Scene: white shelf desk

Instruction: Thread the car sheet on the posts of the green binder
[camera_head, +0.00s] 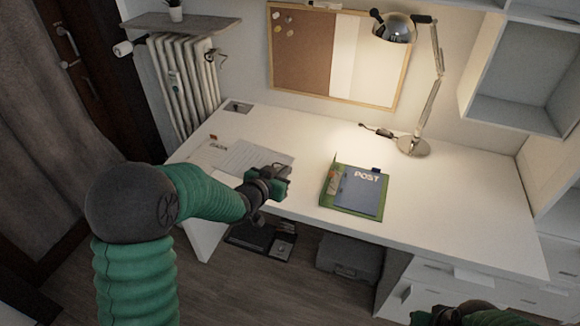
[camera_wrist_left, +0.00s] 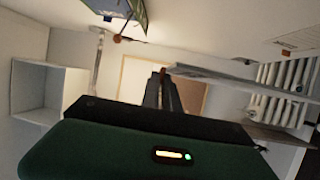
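The green binder (camera_head: 332,181) lies open on the desk, with a blue sheet marked POST (camera_head: 362,190) on its right side. Its posts are too small to make out. A pale lined sheet (camera_head: 248,158) is left of the binder; I take it for the car sheet, but cannot read it. My left gripper (camera_head: 283,174) is at this sheet's right end. In the left wrist view, the dark fingers (camera_wrist_left: 162,92) are closed on the thin sheet (camera_wrist_left: 225,78), seen nearly edge-on above the desk. My right gripper (camera_head: 455,315) shows only partly at the bottom edge; its fingers are unclear.
Another pale paper (camera_head: 205,152) with dark lettering lies at the desk's left end. A lamp (camera_head: 413,147) stands behind the binder to the right. The desk (camera_head: 455,205) is clear right of the binder. A cork and white board (camera_head: 302,45) hangs behind.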

